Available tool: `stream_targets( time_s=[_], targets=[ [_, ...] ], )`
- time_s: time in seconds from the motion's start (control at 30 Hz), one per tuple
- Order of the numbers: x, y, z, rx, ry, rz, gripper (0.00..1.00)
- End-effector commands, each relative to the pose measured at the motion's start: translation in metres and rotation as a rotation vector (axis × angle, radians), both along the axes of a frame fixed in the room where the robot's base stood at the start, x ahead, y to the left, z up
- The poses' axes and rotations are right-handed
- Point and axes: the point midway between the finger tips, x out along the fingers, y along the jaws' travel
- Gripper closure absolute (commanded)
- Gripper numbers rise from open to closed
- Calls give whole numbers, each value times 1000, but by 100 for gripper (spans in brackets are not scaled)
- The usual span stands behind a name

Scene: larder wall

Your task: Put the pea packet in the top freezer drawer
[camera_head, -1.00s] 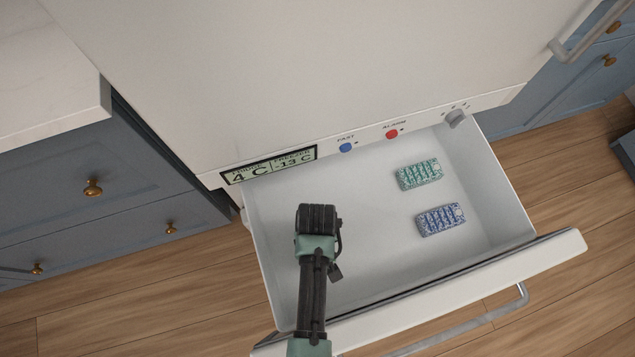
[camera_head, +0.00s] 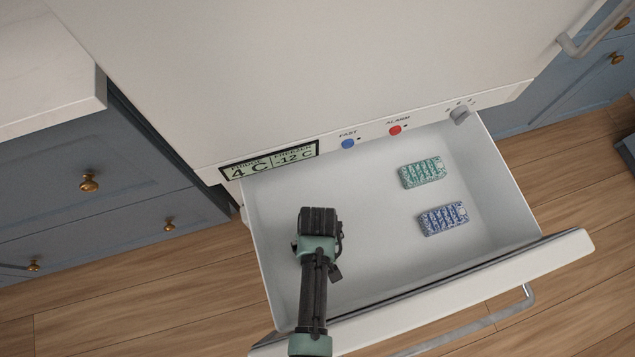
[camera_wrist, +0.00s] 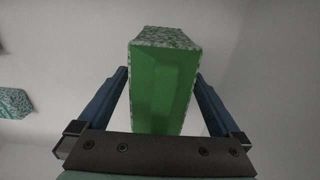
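The top freezer drawer (camera_head: 377,247) is pulled open, white inside. My arm reaches over its left part, with my gripper (camera_wrist: 161,76) pointing down; the head view hides the fingers. In the wrist view a green packet with a speckled end, seemingly the pea packet (camera_wrist: 162,85), is between the two blue fingers. Both fingertips appear to touch its sides, so the gripper looks shut on it. The head view does not show this packet. Whether it touches the drawer floor cannot be told.
A teal packet (camera_head: 422,173) and a blue packet (camera_head: 443,218) lie in the drawer's right half. The drawer front (camera_head: 480,282) and white appliance body (camera_head: 300,70) bound the space. A display (camera_head: 268,161) reads 4 C and -12 C. The drawer's middle is clear.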

Motion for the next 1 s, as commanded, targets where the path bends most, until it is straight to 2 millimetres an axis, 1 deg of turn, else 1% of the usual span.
stream_targets(
  time_s=[0.13, 0.23, 0.37, 0.5, 0.6, 0.7, 0.83, 1.0],
  targets=[
    [0, 0, 5, 0, 0, 0, 0],
    [1, 0, 17, 0, -2, 0, 0],
    [0, 1, 44, 1, -2, 1, 0],
    [1, 0, 76, 0, -2, 1, 0],
    [1, 0, 95, 0, -3, 1, 0],
    [0, 0, 109, -1, -1, 1, 0],
    [0, 0, 120, 0, 0, 1, 0],
    [0, 0, 123, 0, 1, 1, 0]
  ],
)
